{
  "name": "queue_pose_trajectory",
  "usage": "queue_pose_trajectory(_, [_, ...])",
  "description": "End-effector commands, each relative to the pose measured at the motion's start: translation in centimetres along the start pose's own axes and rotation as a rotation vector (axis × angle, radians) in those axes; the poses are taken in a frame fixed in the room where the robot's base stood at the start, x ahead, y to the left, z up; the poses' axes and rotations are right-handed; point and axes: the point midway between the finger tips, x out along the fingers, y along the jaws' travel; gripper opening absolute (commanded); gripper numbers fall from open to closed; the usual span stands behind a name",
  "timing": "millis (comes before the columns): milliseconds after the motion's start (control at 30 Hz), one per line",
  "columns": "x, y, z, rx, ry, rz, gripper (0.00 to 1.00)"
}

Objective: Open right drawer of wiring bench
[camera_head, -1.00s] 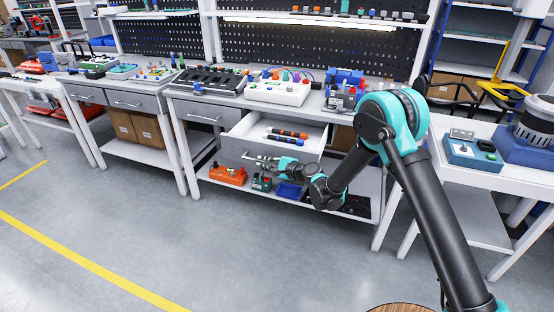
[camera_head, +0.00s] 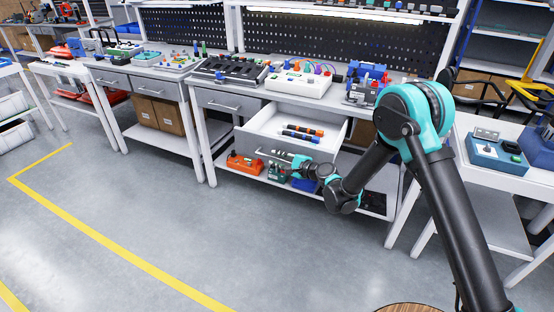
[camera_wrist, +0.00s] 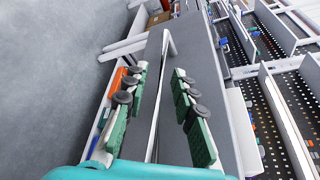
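The right drawer (camera_head: 262,126) of the middle bench is pulled well out. It is white inside, with a grey front (camera_head: 258,146) and a few dark and orange hand tools (camera_head: 302,132). My gripper (camera_head: 284,154) is at the drawer's front, by its handle. In the wrist view the pale handle bar (camera_wrist: 154,105) runs between the green finger pads of my gripper (camera_wrist: 160,72). The fingers stand apart, with a visible gap on either side of the bar. The head view does not show the fingertips clearly.
The left drawer (camera_head: 228,101) beside it is shut. An orange case (camera_head: 244,164) and a blue bin (camera_head: 305,184) sit on the lower shelf under the open drawer. A side table (camera_head: 500,177) stands at the right. The grey floor at left is clear.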

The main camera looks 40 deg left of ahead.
Motion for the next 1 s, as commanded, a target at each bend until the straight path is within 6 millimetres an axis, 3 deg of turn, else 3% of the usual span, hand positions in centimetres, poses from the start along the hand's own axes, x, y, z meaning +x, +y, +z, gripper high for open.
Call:
queue_pose_trajectory(367, [-0.4, 0.0, 0.0, 0.0, 0.0, 0.0, 0.33])
queue_pose_trajectory(800, [-6.6, 0.0, -0.1, 0.001, 0.001, -0.001, 0.33])
queue_pose_trajectory(1000, [-7.5, 0.0, 0.0, 0.0, 0.0, 0.0, 0.33])
